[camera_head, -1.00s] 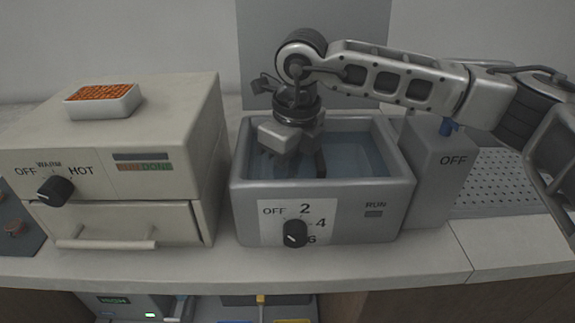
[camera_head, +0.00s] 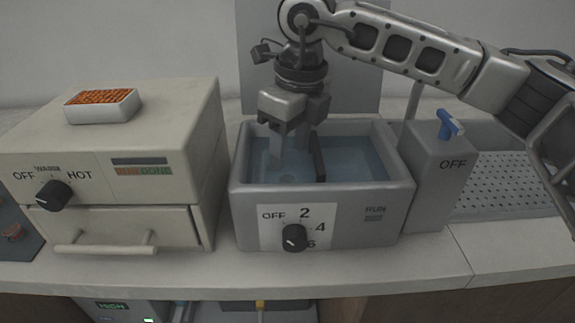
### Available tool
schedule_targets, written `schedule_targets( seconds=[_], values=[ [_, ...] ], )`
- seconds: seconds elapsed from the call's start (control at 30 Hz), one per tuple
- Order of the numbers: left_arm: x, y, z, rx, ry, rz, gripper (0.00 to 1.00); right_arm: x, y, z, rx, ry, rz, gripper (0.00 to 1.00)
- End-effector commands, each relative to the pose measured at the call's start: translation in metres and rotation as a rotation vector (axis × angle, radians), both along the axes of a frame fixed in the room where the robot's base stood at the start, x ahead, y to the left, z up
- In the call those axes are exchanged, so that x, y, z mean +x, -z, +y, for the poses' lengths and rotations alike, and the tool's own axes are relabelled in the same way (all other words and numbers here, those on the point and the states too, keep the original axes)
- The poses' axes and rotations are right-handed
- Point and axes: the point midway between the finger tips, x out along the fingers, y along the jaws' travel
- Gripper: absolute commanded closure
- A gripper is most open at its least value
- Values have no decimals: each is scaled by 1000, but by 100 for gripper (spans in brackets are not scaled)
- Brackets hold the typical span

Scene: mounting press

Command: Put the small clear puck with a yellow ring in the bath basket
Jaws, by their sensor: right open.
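My right gripper (camera_head: 297,160) comes in from the right over the grey water bath (camera_head: 398,185). Its two fingers point down and are spread apart, with nothing seen between them. The fingertips are over or just inside the bath opening; I cannot tell how far they are above the water (camera_head: 352,155). Something small and pale shows faintly below the fingers, but I cannot tell whether it is the clear puck. I cannot make out the yellow ring or the basket clearly. My left gripper is not in view.
A cream oven with a dial (camera_head: 55,195) and a drawer (camera_head: 125,228) stands left of the bath. A white tray of orange grains (camera_head: 103,105) sits on top. A grey post with a blue tap (camera_head: 449,125) and a perforated drainer (camera_head: 500,182) are at right.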

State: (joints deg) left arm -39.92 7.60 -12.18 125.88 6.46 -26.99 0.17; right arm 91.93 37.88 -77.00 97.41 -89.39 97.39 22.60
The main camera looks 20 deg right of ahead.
Motion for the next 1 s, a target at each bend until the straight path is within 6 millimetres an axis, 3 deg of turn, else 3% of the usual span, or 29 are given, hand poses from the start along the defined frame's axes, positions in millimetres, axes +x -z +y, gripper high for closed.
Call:
schedule_targets(
  seconds=[0.1, 0.33, 1.0],
  values=[
    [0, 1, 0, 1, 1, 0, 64, -2, -26, -1, 1, -1, -3, 52],
    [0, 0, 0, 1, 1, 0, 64, -5, -56, -3, 0, -2, 0, 52],
    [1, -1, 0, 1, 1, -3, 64, -6, -62, -4, -1, -1, 1, 52]
  ],
)
